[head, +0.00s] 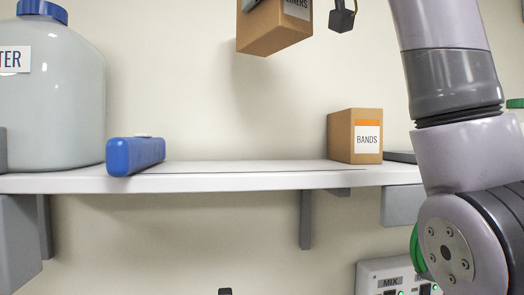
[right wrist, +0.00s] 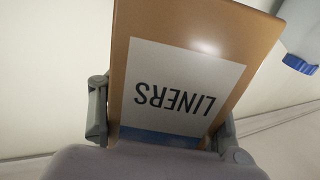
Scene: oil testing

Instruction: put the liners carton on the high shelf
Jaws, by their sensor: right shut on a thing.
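The liners carton (head: 270,32) is a brown box with a white label, cut off by the top edge of the head view. It is in the air above the high shelf (head: 235,181), clear of its surface. In the right wrist view the carton (right wrist: 190,22) fills the middle, its "LINERS" label upside down. My right gripper (right wrist: 163,122) is shut on the carton, one finger on each side. In the head view only a grey part of it shows against the carton's left face. My left gripper is not identifiable in these frames.
On the shelf stand a large jug (head: 55,105) with a blue cap, a blue object (head: 135,156) and a bands carton (head: 352,135). Bare shelf lies between the blue object and the bands carton. A mix device (head: 385,275) is below; my right arm covers the right side.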

